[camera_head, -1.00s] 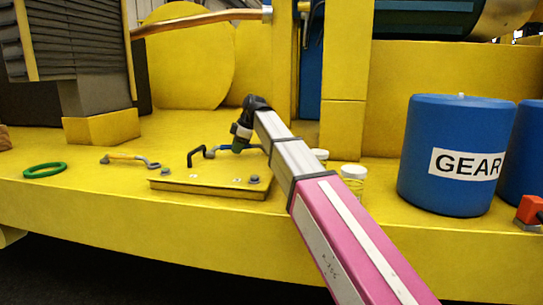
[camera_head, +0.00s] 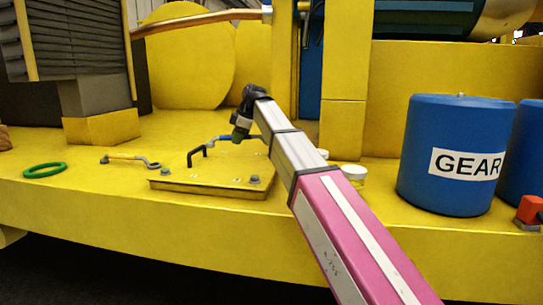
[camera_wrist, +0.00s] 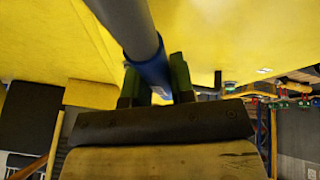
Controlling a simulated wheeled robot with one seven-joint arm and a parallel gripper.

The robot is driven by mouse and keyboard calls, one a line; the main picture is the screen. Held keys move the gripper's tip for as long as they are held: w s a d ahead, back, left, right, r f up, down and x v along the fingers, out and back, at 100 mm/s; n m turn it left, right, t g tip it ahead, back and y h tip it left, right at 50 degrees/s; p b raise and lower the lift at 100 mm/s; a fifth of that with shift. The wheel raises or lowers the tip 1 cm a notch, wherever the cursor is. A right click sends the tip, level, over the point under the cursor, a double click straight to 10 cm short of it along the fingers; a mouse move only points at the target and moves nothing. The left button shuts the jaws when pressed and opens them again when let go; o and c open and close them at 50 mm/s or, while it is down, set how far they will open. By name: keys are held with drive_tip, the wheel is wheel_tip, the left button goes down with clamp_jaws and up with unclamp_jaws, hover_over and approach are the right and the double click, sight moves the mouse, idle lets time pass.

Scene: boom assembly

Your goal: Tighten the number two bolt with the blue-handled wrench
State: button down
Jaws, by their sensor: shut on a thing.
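My gripper (camera_head: 242,131) is shut on the blue handle of a wrench (camera_head: 222,138), held above the back of a raised yellow plate (camera_head: 205,187). In the wrist view, the blue-handled wrench (camera_wrist: 155,76) lies between the green fingers of my gripper (camera_wrist: 158,84), its grey shaft running out of the top edge. The plate carries a bolt at its front left (camera_head: 167,171) and one at its front right (camera_head: 254,179). Small pale marks lie near these bolts, too small to read. My arm hides the plate's back right corner.
A white-lidded jar (camera_head: 353,172) stands behind my arm. A blue GEAR drum (camera_head: 455,155) stands right.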

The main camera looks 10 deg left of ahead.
drive_tip(key=shift+r, duration=0.4)
drive_tip(key=shift+r, duration=2.4)
drive_tip(key=c, duration=1.5)
unclamp_jaws()
clamp_jaws()
